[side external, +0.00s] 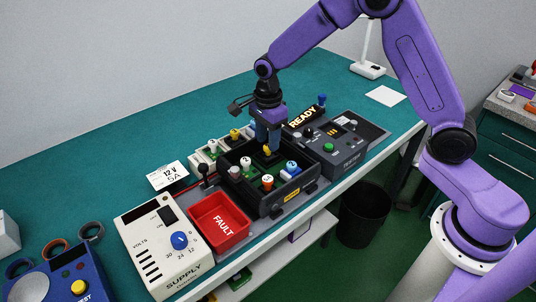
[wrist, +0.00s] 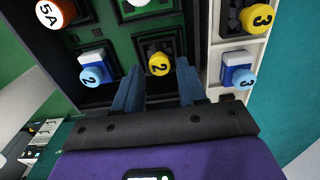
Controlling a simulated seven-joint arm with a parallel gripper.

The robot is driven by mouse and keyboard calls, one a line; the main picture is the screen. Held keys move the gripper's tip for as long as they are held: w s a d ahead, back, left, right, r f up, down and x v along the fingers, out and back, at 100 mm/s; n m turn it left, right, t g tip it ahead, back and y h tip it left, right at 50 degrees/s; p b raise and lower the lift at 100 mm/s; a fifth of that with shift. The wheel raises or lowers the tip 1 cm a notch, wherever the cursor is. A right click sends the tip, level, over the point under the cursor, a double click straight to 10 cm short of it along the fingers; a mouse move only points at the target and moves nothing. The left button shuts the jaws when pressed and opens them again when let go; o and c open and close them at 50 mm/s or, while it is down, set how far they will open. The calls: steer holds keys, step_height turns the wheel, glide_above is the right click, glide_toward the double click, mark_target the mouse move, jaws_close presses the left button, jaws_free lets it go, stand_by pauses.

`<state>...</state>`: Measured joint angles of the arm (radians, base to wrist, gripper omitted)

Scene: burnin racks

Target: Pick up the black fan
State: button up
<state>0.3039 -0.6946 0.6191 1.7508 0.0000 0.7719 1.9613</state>
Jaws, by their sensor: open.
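My gripper (side external: 268,146) is open and points down over the dark rack (side external: 291,190). In the wrist view my gripper's fingertips (wrist: 159,67) stand apart, one on each side of a yellow knob marked 2 (wrist: 158,64). The knob tops a small black part (wrist: 150,47), which looks like the black fan, on a green board. The same yellow knob (side external: 267,151) shows just below the fingers in the side view. I cannot tell whether the fingers touch it. Another black part with a yellow knob marked 3 (wrist: 258,18) sits in the white rack at upper right.
Light-blue-knobbed parts (wrist: 92,73) (wrist: 240,75) stand left and right of the fingers. An orange knob marked 5A (side external: 267,181) is in the dark rack. A red FAULT bin (side external: 220,222), a SUPPLY box (side external: 160,245) and a grey READY tester (side external: 335,140) flank the rack.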

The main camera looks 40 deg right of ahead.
steer(key=shift+f, duration=1.4)
jaws_close()
steer(key=shift+r, duration=0.1)
steer(key=shift+r, duration=0.7)
steer(key=s+d+r, duration=0.3)
steer(key=s+r, duration=0.8)
steer(key=s, duration=0.2)
steer(key=shift+s+r, duration=0.25)
steer(key=shift+s, duration=0.1)
